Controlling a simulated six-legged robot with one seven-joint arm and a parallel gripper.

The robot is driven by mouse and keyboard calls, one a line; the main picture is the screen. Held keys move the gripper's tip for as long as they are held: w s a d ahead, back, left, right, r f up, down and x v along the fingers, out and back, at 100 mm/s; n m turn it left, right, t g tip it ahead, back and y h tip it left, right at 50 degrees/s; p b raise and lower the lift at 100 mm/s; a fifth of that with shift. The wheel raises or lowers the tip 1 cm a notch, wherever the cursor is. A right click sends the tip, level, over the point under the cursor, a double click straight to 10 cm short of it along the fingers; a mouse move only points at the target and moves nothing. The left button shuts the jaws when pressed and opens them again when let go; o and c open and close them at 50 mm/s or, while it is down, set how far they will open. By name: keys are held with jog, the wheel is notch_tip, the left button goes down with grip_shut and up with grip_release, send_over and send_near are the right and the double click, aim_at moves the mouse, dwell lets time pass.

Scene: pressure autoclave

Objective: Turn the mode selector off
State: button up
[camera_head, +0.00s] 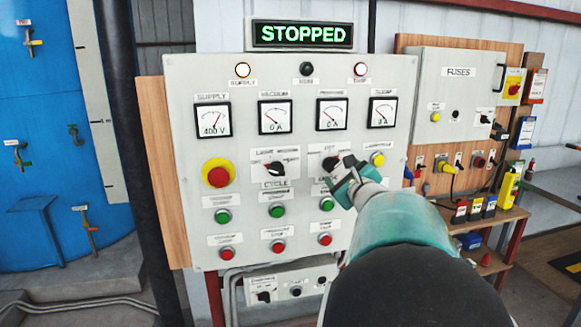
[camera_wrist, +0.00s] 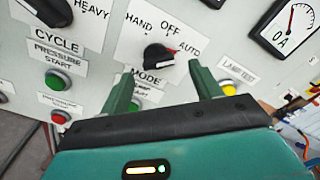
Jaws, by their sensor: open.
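The mode selector (camera_wrist: 158,56) is a black knob on a white plate marked HAND, OFF and AUTO in the wrist view. Its bar lies slanted, its right end towards AUTO, with a small red mark near its top. My gripper (camera_wrist: 161,78) is open and empty, its two green fingers apart just below the knob, one to each side. They do not appear to touch the knob. In the head view the selector (camera_head: 330,163) shows just above my gripper (camera_head: 346,182), which hides part of its plate.
The grey panel (camera_head: 185,130) carries another selector (camera_head: 275,168) to the left, a red emergency stop (camera_head: 218,175), green and red buttons below and a yellow lamp-test button (camera_head: 377,159) close on the right. Gauges (camera_head: 332,114) sit above. A fuse box (camera_head: 455,85) stands to the right.

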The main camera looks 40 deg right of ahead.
aim_at(334, 165)
jog(key=x, duration=0.4)
jog(key=shift+w+a, duration=0.15)
jog(key=c, duration=0.9)
jog(key=shift+c, duration=0.2)
jog(key=n, duration=0.5)
jog(key=shift+r, duration=0.1)
jog(key=shift+n, duration=2.4)
jog(key=shift+a+r, duration=0.1)
